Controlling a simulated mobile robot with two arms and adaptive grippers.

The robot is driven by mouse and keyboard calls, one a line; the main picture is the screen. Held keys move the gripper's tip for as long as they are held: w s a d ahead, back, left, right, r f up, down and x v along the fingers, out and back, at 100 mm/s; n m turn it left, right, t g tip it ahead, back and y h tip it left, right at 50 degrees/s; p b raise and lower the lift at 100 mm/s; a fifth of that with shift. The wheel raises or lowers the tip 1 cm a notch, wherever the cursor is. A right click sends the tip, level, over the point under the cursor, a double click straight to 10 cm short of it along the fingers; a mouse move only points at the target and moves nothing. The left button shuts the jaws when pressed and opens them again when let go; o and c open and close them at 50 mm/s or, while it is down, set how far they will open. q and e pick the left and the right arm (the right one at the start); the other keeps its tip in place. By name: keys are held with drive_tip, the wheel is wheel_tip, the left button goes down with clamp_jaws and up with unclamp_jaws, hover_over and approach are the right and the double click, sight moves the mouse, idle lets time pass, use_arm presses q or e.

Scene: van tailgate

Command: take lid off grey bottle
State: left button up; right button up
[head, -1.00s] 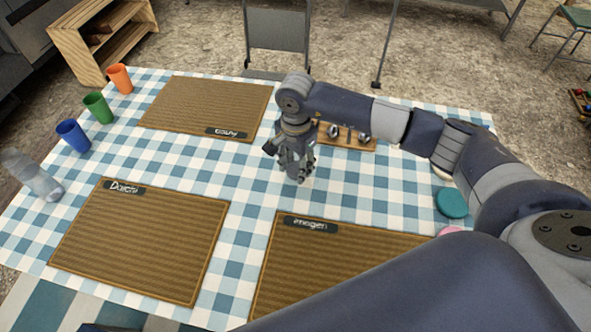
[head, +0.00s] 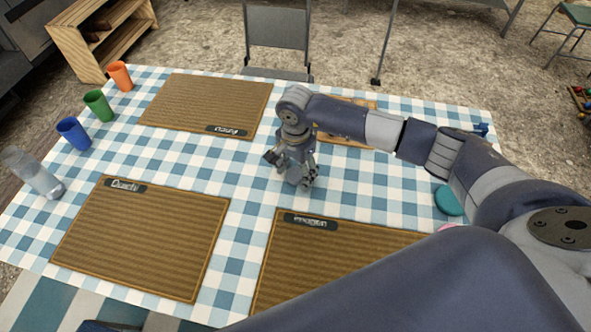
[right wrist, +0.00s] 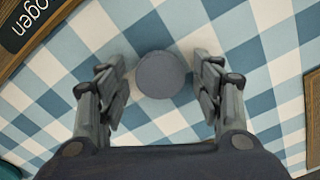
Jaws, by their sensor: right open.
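In the right wrist view a round grey top (right wrist: 161,74), seen from straight above, lies between my fingers; it looks like the lid of the grey bottle. The bottle's body is hidden below it. My right gripper (right wrist: 163,90) is open, one finger on each side, with a gap to the grey top on both sides. In the head view my right gripper (head: 292,172) points down over the middle of the checked cloth, and I cannot make out the bottle behind it. My left gripper is not in view.
Woven placemats (head: 205,105) with name tags lie on the checked cloth (head: 345,195). A teal disc (head: 448,200) lies right, by my arm.

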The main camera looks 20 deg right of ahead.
sight(295, 174)
drive_tip(key=shift+r, duration=0.5)
wheel_tip(295, 174, up, 11)
drive_tip(key=b, duration=0.1)
drive_tip(key=shift+r+b, duration=0.15)
drive_tip(key=shift+b, duration=0.15)
